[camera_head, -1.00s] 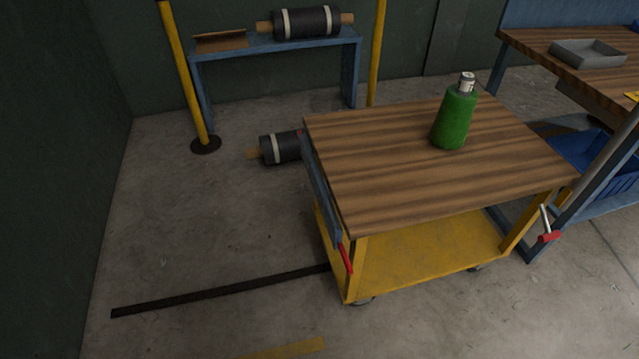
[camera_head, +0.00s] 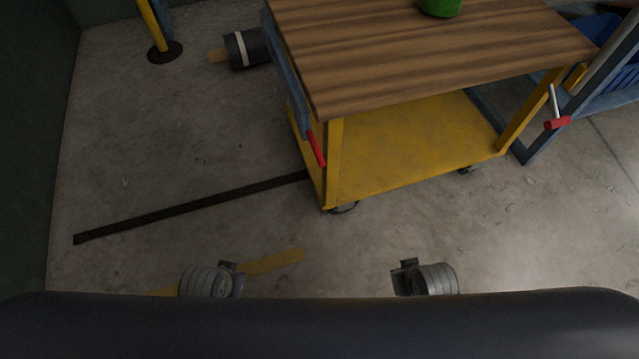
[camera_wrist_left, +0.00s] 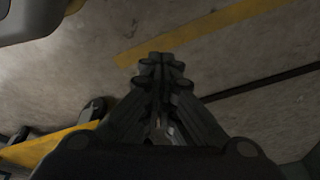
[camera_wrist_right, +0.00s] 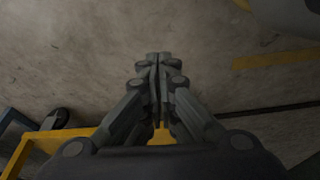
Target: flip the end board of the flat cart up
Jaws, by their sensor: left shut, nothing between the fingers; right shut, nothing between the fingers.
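The flat cart (camera_head: 400,48) has a brown wooden top over a yellow lower frame (camera_head: 410,145) on casters. Its blue-grey end board (camera_head: 287,75) hangs down along the left end of the top and shows nearly edge-on. A red handle (camera_head: 316,149) sits at its near lower corner. My left gripper (camera_wrist_left: 162,60) is shut and empty in the left wrist view, pointing at bare floor. My right gripper (camera_wrist_right: 156,60) is shut and empty in the right wrist view, also over floor. Both are apart from the cart, low and near my body in the head view.
A green bottle (camera_head: 440,5), cut by the picture's top, stands on the cart. A dark roller (camera_head: 246,48) lies on the floor behind its left end. A blue-framed bench (camera_head: 525,148) stands close on the right. Floor left of the cart is mostly clear.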

